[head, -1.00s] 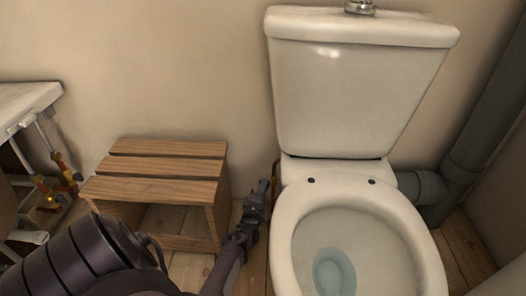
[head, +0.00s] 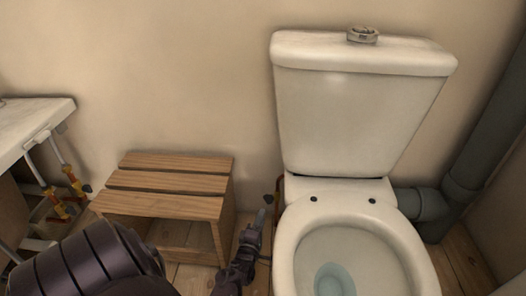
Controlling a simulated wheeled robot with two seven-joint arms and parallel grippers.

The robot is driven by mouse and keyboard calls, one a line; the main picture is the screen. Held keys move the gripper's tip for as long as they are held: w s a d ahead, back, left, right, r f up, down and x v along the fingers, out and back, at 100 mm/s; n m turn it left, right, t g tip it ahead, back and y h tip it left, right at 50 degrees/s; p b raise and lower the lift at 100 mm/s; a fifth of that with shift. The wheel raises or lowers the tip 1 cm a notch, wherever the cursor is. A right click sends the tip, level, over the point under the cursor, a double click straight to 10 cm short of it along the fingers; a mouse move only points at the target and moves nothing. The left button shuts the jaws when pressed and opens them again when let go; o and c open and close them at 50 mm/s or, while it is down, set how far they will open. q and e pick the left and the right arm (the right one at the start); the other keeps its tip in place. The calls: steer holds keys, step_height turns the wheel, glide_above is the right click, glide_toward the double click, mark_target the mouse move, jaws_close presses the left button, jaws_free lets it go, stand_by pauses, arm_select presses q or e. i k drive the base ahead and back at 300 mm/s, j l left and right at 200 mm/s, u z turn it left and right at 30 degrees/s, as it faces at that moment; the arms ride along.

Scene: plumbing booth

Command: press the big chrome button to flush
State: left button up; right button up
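The chrome button (head: 362,34) sits on top of the white toilet tank lid (head: 362,52), near the middle of its top. It is fully in view and nothing touches it. The toilet bowl (head: 290,255) is below the tank, with its opening uncovered and water inside. My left gripper (head: 258,221) is low, just left of the bowl and well below the button, pointing up. Its fingers look narrow and dark, and I cannot tell whether they are apart. I see nothing held in it. My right gripper is not in view.
A slatted wooden step stool (head: 165,181) stands left of my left gripper. A white basin edge (head: 35,118) with pipes and yellow-red valves (head: 75,182) is at the far left. A grey drain pipe (head: 485,130) runs up on the right. The wall above the stool is clear.

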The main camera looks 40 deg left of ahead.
mark_target(357, 28)
steer(key=k+l, duration=0.2)
steer(key=k, duration=0.3)
steer(key=k+l, duration=0.25)
steer(key=k, duration=0.2)
